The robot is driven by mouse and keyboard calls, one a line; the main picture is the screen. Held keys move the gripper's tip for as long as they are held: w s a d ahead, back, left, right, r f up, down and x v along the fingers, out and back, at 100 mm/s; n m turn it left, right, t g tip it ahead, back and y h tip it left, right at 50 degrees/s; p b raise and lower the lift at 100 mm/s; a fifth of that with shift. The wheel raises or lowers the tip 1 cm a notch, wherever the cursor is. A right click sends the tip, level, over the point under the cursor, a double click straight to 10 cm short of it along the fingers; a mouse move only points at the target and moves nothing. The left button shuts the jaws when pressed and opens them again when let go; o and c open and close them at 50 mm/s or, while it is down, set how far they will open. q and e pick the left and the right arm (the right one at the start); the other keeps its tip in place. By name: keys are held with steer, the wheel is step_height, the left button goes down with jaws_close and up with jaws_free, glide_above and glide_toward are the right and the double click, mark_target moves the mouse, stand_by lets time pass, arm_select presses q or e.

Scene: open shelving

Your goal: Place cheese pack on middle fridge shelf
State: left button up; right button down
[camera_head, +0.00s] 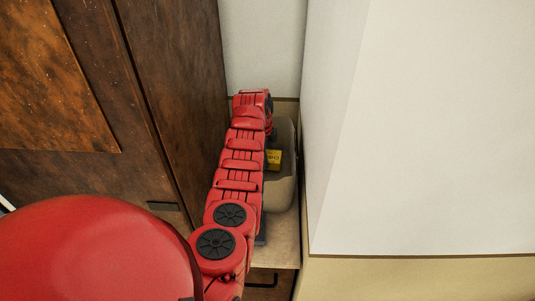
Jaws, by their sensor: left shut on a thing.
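A small yellow pack with dark lettering, the cheese pack (273,160), shows beside my left arm in the narrow gap between the dark cabinet and the white wall. My left gripper (272,138) is at the far end of the red arm, shut on the cheese pack; the arm hides most of the fingers and part of the pack. The pack is over or against a rounded grey-brown object; I cannot tell whether they touch. My right gripper is not in view. No fridge shelf can be made out.
The rounded grey-brown object (285,185) is on a light counter (286,238) in the gap. A dark brown wooden cabinet (180,70) stands close on the left. A white wall (430,120) is close on the right. There is little side room around my arm.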

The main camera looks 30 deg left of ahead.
arm_select(q)
steer(key=shift+f, duration=0.5)
steer(key=shift+b, duration=0.3)
steer(key=o, duration=1.6)
steer(key=shift+c, duration=0.2)
